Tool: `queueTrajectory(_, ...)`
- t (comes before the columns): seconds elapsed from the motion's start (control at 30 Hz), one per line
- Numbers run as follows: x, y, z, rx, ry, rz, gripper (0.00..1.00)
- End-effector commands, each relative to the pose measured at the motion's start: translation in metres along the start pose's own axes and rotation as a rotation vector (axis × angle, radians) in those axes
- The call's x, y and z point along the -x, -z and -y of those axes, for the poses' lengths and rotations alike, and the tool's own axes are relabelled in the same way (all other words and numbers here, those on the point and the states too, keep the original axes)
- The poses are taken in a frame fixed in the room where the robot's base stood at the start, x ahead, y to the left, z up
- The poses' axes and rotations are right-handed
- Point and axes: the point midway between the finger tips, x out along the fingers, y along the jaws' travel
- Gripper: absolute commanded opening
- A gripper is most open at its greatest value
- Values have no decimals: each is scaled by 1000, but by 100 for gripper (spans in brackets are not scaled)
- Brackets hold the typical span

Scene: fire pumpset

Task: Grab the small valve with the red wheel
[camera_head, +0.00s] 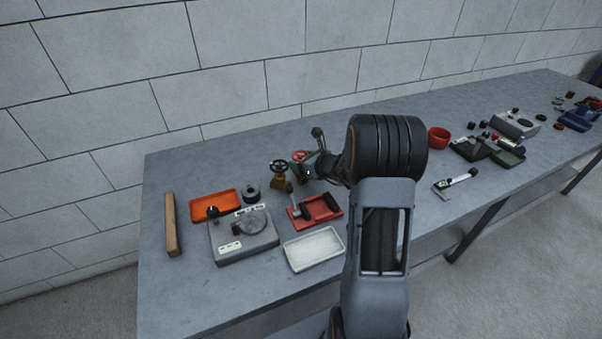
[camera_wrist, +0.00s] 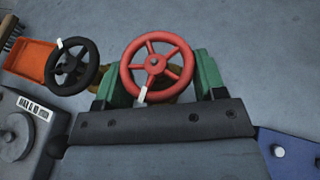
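The small valve with the red wheel (camera_wrist: 155,62) is in the middle of the wrist view. Its red wheel also shows in the head view (camera_head: 301,156), partly beside my arm. My gripper (camera_wrist: 160,80) has its green fingers apart, one on each side of the valve, with the wheel between them. A little brass body shows behind the wheel; the rest is hidden. I see no clear contact between the fingers and the valve. In the head view, my gripper (camera_head: 303,172) is low over the table, largely hidden by my wrist.
A valve with a black wheel (camera_head: 279,166) stands close on the left; it also shows in the wrist view (camera_wrist: 72,66). An orange tray (camera_head: 228,203), a grey device (camera_head: 258,240), a red tray (camera_head: 325,212) and a white tray (camera_head: 314,249) lie nearby. The wall is behind.

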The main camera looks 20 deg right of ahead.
Motion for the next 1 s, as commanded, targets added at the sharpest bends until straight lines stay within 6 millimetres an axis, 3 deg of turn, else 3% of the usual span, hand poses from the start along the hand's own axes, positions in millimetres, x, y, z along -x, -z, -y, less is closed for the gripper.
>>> queueTrajectory(0.07, 0, 0, 0, 0, 0, 0, 56)
queueTrajectory(0.6, 0, 0, 0, 0, 0, 0, 4)
queueTrajectory(1.0, 3, -8, 0, 1, 1, 4, 4)
